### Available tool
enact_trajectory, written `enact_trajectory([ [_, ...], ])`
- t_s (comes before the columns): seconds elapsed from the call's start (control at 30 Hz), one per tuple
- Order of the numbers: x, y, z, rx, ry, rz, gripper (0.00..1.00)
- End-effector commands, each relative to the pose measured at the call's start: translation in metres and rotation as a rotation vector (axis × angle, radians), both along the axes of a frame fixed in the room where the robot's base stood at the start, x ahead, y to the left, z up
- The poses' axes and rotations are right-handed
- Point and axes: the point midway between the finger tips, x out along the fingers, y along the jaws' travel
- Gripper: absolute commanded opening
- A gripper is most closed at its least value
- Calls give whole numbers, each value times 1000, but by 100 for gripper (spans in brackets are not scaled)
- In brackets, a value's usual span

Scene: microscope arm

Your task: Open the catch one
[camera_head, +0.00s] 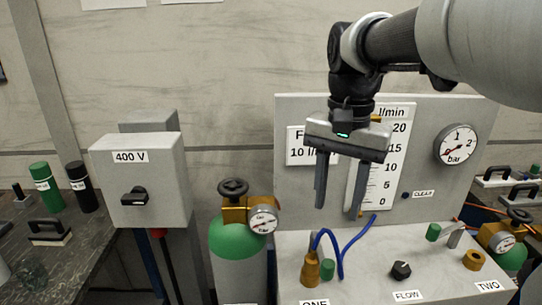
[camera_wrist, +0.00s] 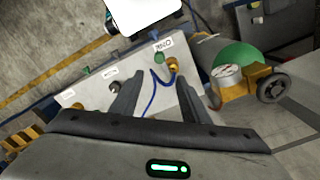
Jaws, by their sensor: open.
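My gripper (camera_head: 337,208) is open and empty, its fingers pointing down in front of the upright panel and above the bench. It also shows in the wrist view (camera_wrist: 160,80). Below it on the bench, by the label ONE (camera_head: 314,302), stand a brass fitting (camera_head: 310,269) with a blue hose (camera_head: 341,256) and a small green knob (camera_head: 327,268). In the wrist view the brass fitting (camera_wrist: 173,64) and green knob (camera_wrist: 160,57) lie beyond the fingertips, apart from them. I cannot tell for certain which part is catch one.
A green gas cylinder (camera_head: 237,255) with a brass valve and gauge (camera_head: 263,219) stands left of the bench. A FLOW knob (camera_head: 401,269), a brass ring (camera_head: 473,260) and another green knob (camera_head: 433,232) sit to the right. The 400 V box (camera_head: 150,185) is farther left.

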Motion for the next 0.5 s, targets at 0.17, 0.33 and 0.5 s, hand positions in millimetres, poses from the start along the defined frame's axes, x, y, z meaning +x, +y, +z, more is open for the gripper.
enact_trajectory([
  [0.17, -1, 0, -25, 0, 4, 0, 42],
  [0.33, -1, 0, -63, 0, 4, 2, 42],
  [0.5, -1, 0, -101, 0, 4, 2, 42],
])
